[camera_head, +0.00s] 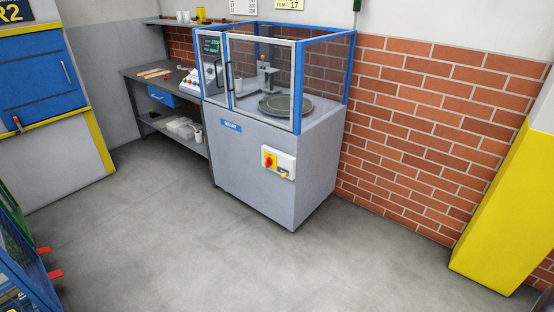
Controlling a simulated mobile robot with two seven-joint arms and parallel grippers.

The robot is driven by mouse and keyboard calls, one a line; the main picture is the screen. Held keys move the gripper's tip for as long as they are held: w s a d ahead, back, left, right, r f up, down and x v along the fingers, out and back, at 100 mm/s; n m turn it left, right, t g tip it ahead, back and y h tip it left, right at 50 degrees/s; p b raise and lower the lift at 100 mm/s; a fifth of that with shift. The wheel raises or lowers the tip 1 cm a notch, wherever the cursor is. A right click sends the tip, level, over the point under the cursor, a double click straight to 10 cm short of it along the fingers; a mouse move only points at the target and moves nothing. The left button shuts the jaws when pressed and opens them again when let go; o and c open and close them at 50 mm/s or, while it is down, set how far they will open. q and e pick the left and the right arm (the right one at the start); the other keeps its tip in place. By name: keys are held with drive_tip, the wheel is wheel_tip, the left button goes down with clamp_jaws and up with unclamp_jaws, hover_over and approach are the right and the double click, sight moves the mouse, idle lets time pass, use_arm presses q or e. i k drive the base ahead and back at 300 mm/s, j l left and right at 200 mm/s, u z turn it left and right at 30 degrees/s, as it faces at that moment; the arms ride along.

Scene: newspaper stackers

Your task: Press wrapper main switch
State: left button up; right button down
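The wrapper machine (255,165) is a grey cabinet standing against the brick wall. A blue-framed clear enclosure (323,80) sits on top, with a round turntable (287,105) inside. Whether the switch is on or off I cannot tell. Neither of my grippers shows in the head view, and nothing touches the switch.
Open grey floor (185,235) lies in front of the machine. A workbench (150,75) with a control panel stands left of it. A blue cabinet door (42,75) is at the far left, a blue rack (22,255) at lower left. A yellow pillar (505,205) stands at right.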

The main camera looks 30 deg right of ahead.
sight(269, 161)
drive_tip(key=i+l+z, duration=0.35)
drive_tip(key=i, duration=0.65)
drive_tip(key=i+l+z, duration=0.1)
drive_tip(key=i+z, duration=0.25)
drive_tip(key=i, duration=0.7)
drive_tip(key=i+j+z, duration=0.2)
drive_tip(key=i+z, duration=0.15)
drive_tip(key=i, duration=0.65)
